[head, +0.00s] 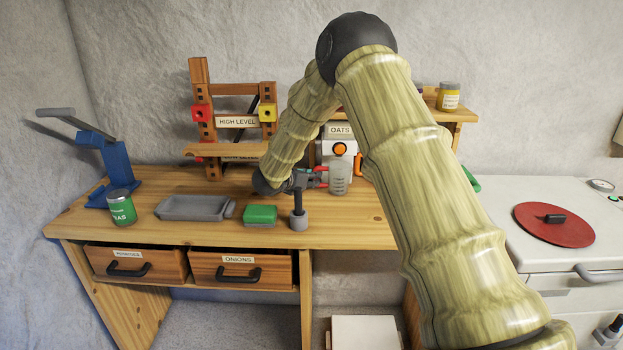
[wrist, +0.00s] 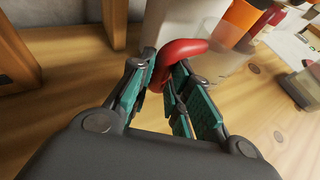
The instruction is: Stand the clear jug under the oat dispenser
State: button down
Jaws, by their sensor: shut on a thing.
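The clear jug (head: 338,180) stands upright at the bench top, in front of the lower part of the white oat dispenser (head: 338,148), labelled OATS with an orange knob. Whether it is directly under the outlet or touching the wood I cannot tell. My gripper (head: 315,178) comes from the left, its fingers at the jug's red handle. In the wrist view my gripper (wrist: 168,80) is shut on the red handle (wrist: 185,48); the see-through body is hard to make out there.
A green sponge-like block (head: 260,215), grey tray (head: 193,207), green can (head: 121,207) and blue press (head: 95,165) stand left on the bench. A wooden rack (head: 205,130) stands behind. A white chest with a red disc (head: 553,224) is right.

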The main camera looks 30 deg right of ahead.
jog(key=shift+f, duration=0.15)
jog(key=c, duration=1.3)
grip_release()
jog(key=shift+c, duration=0.2)
jog(key=shift+r, duration=0.2)
jog(key=b+v, duration=0.1)
jog(key=v, duration=1.1)
jog(key=shift+b, duration=0.3)
